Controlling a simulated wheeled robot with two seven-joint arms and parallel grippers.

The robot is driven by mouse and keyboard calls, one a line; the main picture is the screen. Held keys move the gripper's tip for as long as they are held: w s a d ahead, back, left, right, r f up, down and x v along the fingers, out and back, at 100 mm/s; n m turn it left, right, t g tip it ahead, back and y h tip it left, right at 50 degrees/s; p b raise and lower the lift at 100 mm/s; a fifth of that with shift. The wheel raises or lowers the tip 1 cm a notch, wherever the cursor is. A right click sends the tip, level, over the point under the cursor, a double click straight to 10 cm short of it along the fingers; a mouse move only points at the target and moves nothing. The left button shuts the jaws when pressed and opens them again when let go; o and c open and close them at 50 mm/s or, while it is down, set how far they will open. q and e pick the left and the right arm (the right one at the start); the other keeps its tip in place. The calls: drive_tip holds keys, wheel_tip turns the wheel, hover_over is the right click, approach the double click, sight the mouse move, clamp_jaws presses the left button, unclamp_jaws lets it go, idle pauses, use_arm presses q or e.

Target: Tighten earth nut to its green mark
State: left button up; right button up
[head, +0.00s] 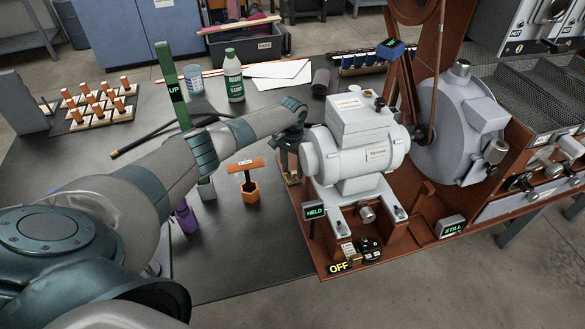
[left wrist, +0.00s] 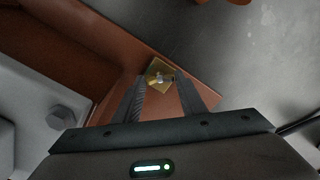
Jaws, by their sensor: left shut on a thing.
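My left gripper (head: 291,168) points down at the left edge of the red-brown base, beside the grey motor (head: 352,160). In the left wrist view its two fingers (left wrist: 161,82) stand on either side of the small earth nut (left wrist: 159,78), shut on it. The nut sits on a square brass plate (left wrist: 153,68) near the base's edge. The brass plate also shows under the gripper in the head view (head: 292,179). I cannot make out the green mark; the fingers hide part of the nut. My right gripper is not in view.
A "HELD" sign (head: 315,211), an "OFF" sign (head: 338,267) and a "STILL" sign (head: 452,228) stand around the base. A green post marked "UP" (head: 172,88), a bottle (head: 233,78) and a cup (head: 195,80) stand farther back.

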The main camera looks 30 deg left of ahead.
use_arm(q)
drive_tip(key=m, duration=0.3)
drive_tip(key=shift+m, duration=0.3)
drive_tip(key=m, duration=0.3)
drive_tip(key=shift+m, duration=0.9)
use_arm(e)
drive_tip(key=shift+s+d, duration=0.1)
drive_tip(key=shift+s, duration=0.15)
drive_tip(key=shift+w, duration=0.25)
use_arm(q)
drive_tip(key=o, duration=1)
drive_tip(key=shift+c, duration=0.2)
drive_tip(key=shift+o, duration=0.5)
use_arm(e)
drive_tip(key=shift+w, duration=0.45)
use_arm(q)
drive_tip(key=shift+r, duration=0.1)
